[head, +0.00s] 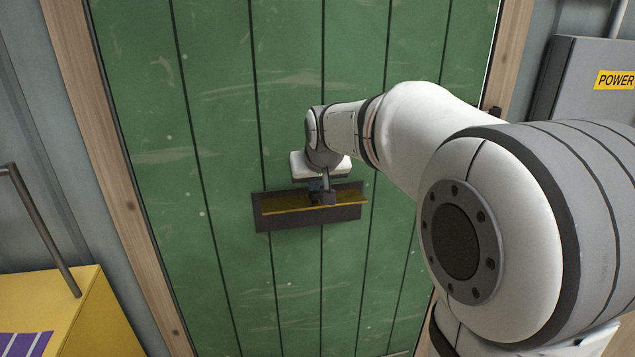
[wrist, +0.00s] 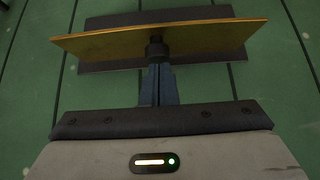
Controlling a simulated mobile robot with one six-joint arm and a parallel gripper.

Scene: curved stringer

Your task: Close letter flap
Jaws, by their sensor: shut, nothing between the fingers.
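The letter flap (head: 285,207) is a brass-coloured strip on a dark letter plate (head: 290,222) set in the green door. The flap stands out from the plate, tilted open. In the wrist view the flap (wrist: 215,38) runs across the top, with the dark plate (wrist: 110,20) behind it. My gripper (head: 325,196) is at the flap, right of its middle in the head view. In the wrist view my gripper (wrist: 157,52) has its fingers together, tips overlapping the flap's near edge. I cannot tell whether they touch it. Nothing is held.
The green door (head: 230,100) has a wooden frame (head: 95,130) on both sides. A yellow box (head: 75,315) with a dark bar stands at lower left. A grey power box (head: 590,95) hangs at upper right. The door around the plate is clear.

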